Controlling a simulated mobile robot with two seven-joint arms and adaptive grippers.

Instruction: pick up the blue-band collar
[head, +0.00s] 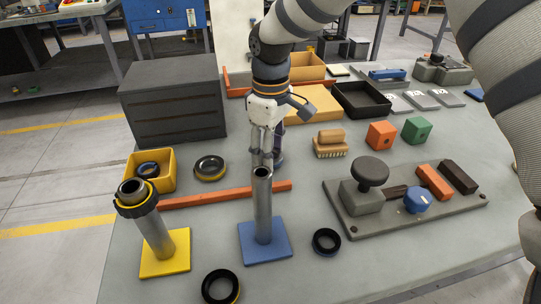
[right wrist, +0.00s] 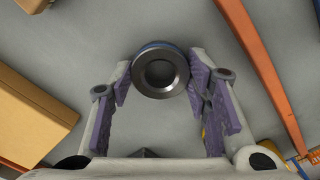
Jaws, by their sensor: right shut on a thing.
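My right gripper (head: 268,157) is low over the table, just behind the post on the blue base (head: 264,241). In the right wrist view, the fingers (right wrist: 160,78) are shut on the blue-band collar (right wrist: 161,73). It is a dark ring with an open bore and a blue edge at its top, gripped at the fingertips. In the head view, the post and fingers mostly hide it. A dark collar (head: 327,241) lies right of the blue base. My left gripper is not in view.
A post on a yellow base (head: 164,262) carries a dark collar. Yellow-band collars lie near the bin (head: 209,168) and the front edge (head: 221,287). An orange bar (head: 205,200) lies behind the posts. A grey fixture board (head: 400,211) is at right; a grey chest (head: 172,103) at left.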

